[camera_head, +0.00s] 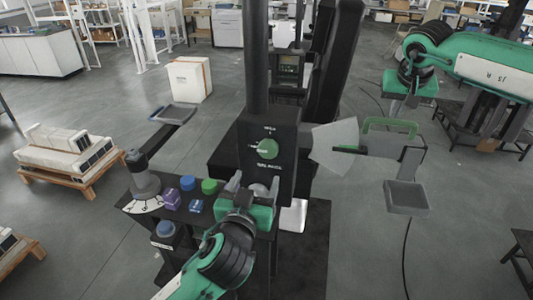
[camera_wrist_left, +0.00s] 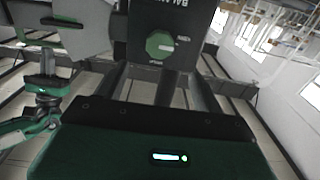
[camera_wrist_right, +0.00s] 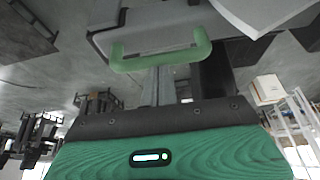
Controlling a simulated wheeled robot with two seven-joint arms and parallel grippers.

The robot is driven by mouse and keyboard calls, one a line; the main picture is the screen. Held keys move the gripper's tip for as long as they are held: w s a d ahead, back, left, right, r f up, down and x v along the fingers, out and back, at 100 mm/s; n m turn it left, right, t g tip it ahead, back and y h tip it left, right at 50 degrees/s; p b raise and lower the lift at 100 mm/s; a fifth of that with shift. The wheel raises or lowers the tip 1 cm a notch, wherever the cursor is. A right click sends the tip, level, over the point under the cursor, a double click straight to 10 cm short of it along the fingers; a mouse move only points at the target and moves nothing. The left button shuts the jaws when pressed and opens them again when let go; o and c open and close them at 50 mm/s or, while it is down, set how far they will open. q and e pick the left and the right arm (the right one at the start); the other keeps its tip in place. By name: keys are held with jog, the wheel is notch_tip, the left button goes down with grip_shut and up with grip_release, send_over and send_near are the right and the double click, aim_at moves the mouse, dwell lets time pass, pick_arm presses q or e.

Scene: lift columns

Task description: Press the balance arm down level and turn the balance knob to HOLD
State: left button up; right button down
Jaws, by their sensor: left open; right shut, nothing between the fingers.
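The balance knob (camera_head: 267,148) is green, on the black box of the column, with a pale mark; its printed labels are too small to read surely. It also shows in the left wrist view (camera_wrist_left: 160,45). My left gripper (camera_head: 254,186) is open just below the knob, fingers pointing at the box, nothing between them. The balance arm (camera_head: 411,155) sticks out to the right of the column with a green bar handle (camera_head: 390,122); I cannot tell its exact tilt. My right gripper (camera_head: 396,108) is shut and empty just above the handle, which spans ahead of the fingers in the right wrist view (camera_wrist_right: 160,56).
A pale fan-shaped plate (camera_head: 335,146) stands beside the box, and a grey tray (camera_head: 406,197) is at the balance arm's outer end. A pallet (camera_head: 72,165) is further left.

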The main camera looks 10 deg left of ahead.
aim_at(267, 152)
pick_arm(q)
jog(key=w, duration=1.1)
jog(key=shift+w, duration=0.2)
jog(key=c, duration=0.9)
